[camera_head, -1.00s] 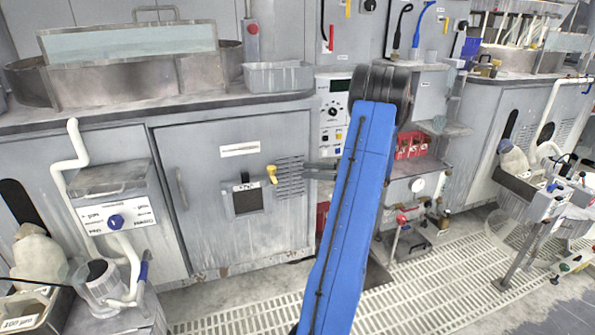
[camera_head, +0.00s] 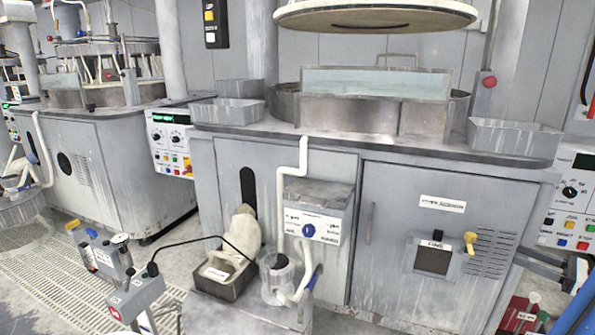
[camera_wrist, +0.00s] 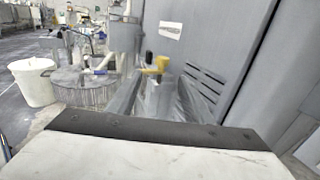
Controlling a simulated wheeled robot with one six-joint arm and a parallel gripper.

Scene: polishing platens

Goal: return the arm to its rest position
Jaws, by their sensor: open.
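My blue arm (camera_head: 578,312) enters at the lower right edge of the head view, mostly cut off by the frame. My gripper (camera_head: 519,257) shows there as two dark fingers pointing left, in front of the cabinet side just right of the vent slots. The fingers are open with nothing seen between them. In the wrist view the grey fingers (camera_wrist: 152,98) reach forward towards the yellow knob and vents of a grey cabinet door. A dark band and a pale surface fill the bottom of that view.
The grey cabinet (camera_head: 400,225) with its yellow knob (camera_head: 470,242) stands close to my gripper. Red bottles (camera_head: 520,312) are just below it. A steel basin (camera_head: 370,112) is on top. A white bucket (camera_wrist: 34,82) stands at left in the wrist view, near open floor.

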